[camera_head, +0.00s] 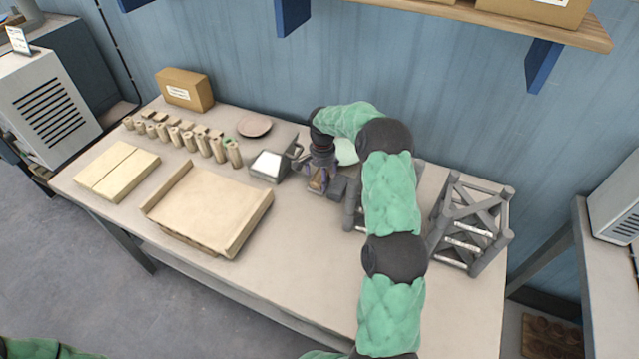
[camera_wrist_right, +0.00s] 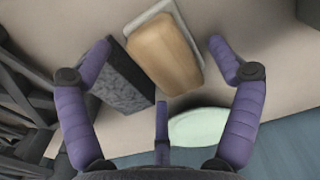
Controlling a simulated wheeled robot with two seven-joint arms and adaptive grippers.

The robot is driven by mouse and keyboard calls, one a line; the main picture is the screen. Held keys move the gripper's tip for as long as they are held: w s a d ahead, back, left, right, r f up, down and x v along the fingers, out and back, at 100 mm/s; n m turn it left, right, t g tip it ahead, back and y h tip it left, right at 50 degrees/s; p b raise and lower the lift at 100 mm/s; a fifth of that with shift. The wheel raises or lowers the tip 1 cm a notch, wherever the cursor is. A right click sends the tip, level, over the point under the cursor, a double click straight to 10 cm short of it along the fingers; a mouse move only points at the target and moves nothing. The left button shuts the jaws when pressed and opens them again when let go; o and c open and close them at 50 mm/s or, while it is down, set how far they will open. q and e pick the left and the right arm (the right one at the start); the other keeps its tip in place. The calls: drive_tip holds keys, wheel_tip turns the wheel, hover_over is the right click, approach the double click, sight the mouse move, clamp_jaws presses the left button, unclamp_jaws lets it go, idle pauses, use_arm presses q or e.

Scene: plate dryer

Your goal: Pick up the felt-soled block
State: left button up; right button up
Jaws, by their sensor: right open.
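A tan wooden block with a pale grey layer along one side, which looks like the felt-soled block (camera_wrist_right: 165,52), lies between the spread purple fingers of my right gripper (camera_wrist_right: 158,45) in the wrist view. The fingers are open, with gaps to the block on both sides. A dark grey speckled block (camera_wrist_right: 125,75) lies close beside the tan one, near the left finger. In the head view my right gripper (camera_head: 318,180) points down at the table, and the tan block is mostly hidden there. My left gripper is out of view.
A mint plate (camera_wrist_right: 200,126) is close by. A grey metal box (camera_head: 268,166) with a white top is left of my gripper. Grey racks (camera_head: 470,228) stand right. A wooden tray (camera_head: 208,210) and several small cylinders (camera_head: 188,140) are farther left. The table's front is clear.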

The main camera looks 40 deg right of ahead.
drive_tip(key=shift+f, duration=0.55)
drive_tip(key=c, duration=1.3)
drive_tip(key=shift+r, duration=0.1)
wheel_tip(320, 180, up, 10)
drive_tip(key=shift+p, duration=1.2)
